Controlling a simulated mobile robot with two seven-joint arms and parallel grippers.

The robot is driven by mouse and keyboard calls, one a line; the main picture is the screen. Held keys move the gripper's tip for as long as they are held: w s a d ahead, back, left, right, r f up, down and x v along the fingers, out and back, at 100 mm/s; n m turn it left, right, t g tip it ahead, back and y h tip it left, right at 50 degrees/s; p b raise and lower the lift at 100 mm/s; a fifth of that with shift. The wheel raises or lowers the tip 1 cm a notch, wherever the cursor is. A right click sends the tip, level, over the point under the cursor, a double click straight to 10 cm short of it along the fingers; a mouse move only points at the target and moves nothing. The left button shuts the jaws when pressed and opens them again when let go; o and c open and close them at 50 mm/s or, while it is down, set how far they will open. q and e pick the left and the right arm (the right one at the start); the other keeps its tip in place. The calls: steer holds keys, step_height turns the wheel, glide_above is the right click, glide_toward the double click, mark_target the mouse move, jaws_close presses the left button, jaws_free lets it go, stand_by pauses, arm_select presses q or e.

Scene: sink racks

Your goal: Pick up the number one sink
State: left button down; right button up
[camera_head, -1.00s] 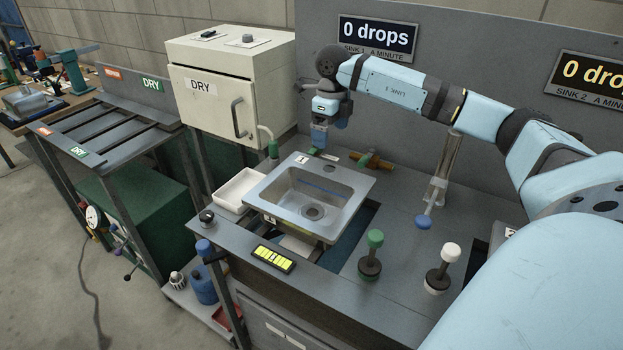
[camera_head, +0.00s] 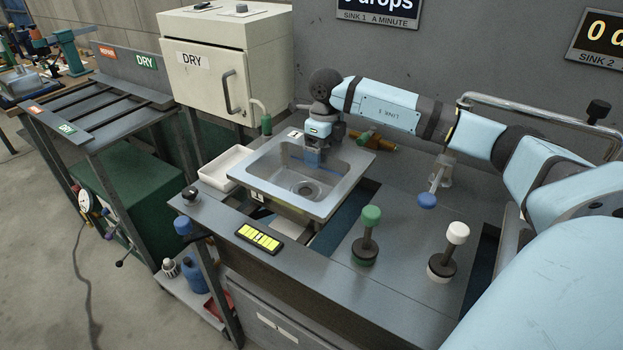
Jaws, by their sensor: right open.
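The number one sink (camera_head: 338,200) is a grey metal basin with a flat rim, a drain and small white labels. It stands over a dark opening in the bench, in the middle of the camera_head view. I cannot tell whether the fingers touch the sink. The gripper hides part of the back rim. My left gripper is out of view.
A white tray (camera_head: 222,170) stands left of the sink. A green-topped knob (camera_head: 367,235) and a white-topped knob (camera_head: 448,252) stand to its right. A yellow-lit display (camera_head: 260,239) lies in front. A cream DRY cabinet (camera_head: 212,75) and a slatted DRY rack (camera_head: 98,115) are at left.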

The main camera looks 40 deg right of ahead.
steer(key=shift+f, duration=0.3)
steer(key=shift+a+r, duration=0.15)
steer(key=shift+r, duration=0.1)
steer(key=shift+f, duration=0.35)
steer(key=shift+r, duration=0.1)
steer(key=c, duration=1.7)
